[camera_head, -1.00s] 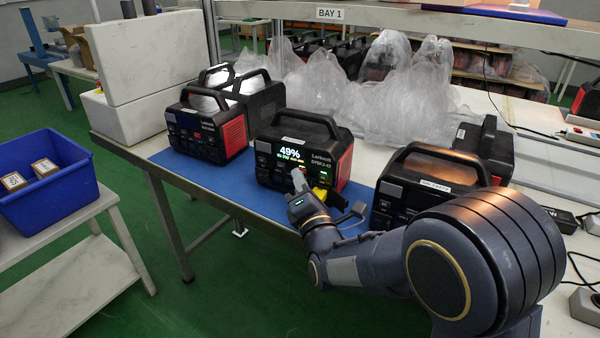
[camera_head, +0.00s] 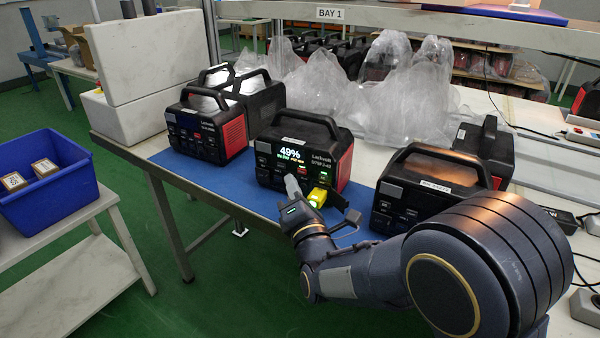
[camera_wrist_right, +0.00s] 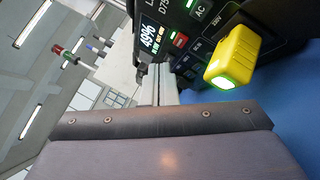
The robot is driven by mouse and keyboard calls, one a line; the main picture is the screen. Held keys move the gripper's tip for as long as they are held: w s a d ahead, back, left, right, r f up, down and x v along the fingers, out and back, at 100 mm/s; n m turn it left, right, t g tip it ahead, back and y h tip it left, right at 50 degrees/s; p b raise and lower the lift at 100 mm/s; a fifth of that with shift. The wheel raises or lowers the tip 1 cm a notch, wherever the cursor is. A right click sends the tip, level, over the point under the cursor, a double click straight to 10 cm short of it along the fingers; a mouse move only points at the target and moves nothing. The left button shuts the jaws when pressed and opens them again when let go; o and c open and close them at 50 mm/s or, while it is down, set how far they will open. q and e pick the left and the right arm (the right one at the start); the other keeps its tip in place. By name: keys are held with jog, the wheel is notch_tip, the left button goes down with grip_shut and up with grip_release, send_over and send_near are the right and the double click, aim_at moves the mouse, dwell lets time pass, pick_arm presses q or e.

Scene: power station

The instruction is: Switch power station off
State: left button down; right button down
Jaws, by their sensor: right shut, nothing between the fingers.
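The power station (camera_head: 343,165) with a lit display reading 49% stands in the middle of the blue mat, black with red sides and a top handle. A yellow plug (camera_head: 318,197) is in its lower front. In the right wrist view, the display (camera_wrist_right: 150,38), a red-lit button (camera_wrist_right: 180,39) and the yellow plug (camera_wrist_right: 235,55) with a green glow show at the top. My right gripper (camera_head: 292,185) is shut and empty, at the lower front of the station, just left of the plug. Whether it touches the front panel I cannot tell. My left gripper is not in view.
Other power stations stand on the bench to the left (camera_head: 235,133) and right (camera_head: 425,175), the right one close to my forearm. Clear plastic bags (camera_head: 400,105) lie behind. A blue bin (camera_head: 45,200) sits on a side table at left.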

jog(key=s+a, duration=0.1)
jog(key=s, duration=0.2)
jog(key=s+a, duration=0.1)
jog(key=shift+s+a, duration=0.25)
jog(key=shift+a, duration=0.1)
dwell(0.3)
